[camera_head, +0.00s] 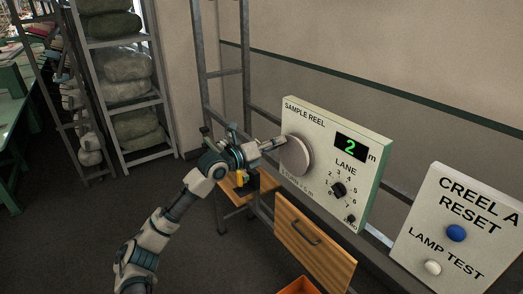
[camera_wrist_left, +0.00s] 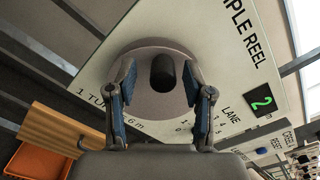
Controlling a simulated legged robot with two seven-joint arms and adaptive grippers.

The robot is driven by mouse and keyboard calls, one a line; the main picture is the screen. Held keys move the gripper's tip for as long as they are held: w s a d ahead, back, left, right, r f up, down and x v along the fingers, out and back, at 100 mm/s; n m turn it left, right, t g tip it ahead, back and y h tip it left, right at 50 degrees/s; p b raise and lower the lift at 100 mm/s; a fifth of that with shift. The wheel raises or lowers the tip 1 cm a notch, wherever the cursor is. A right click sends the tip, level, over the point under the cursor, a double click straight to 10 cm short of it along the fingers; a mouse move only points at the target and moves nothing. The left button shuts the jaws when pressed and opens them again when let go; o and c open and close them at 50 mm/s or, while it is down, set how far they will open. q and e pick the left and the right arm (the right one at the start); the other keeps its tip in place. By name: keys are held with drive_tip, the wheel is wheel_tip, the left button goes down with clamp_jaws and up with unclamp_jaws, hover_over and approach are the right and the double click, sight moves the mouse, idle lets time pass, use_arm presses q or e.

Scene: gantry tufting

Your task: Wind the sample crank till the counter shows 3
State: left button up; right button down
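The sample reel panel (camera_head: 318,121) is pale and mounted on the metal frame. Its counter (camera_head: 350,147) shows a green 2, which also shows in the left wrist view (camera_wrist_left: 261,103). The round grey crank disc (camera_head: 299,160) is on the panel's left part. In the left wrist view the disc (camera_wrist_left: 150,111) carries a dark knob (camera_wrist_left: 162,71). My left gripper (camera_wrist_left: 160,82) has its fingers apart, one on each side of the knob, with gaps visible. In the head view my left gripper (camera_head: 272,146) is at the disc's upper left edge. My right gripper is out of view.
A lane selector (camera_head: 338,190) and a small dark knob (camera_head: 350,219) are on the same panel. A second panel (camera_head: 440,190) at right has a blue button (camera_head: 456,233) and a white button (camera_head: 433,267). A wooden drawer front (camera_head: 305,262) lies below. Shelves with wrapped bundles stand at left.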

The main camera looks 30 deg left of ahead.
use_arm(q)
drive_tip(key=v, duration=1)
drive_tip(key=shift+d, duration=0.2)
drive_tip(key=shift+s, duration=0.1)
drive_tip(key=shift+a+f, duration=0.1)
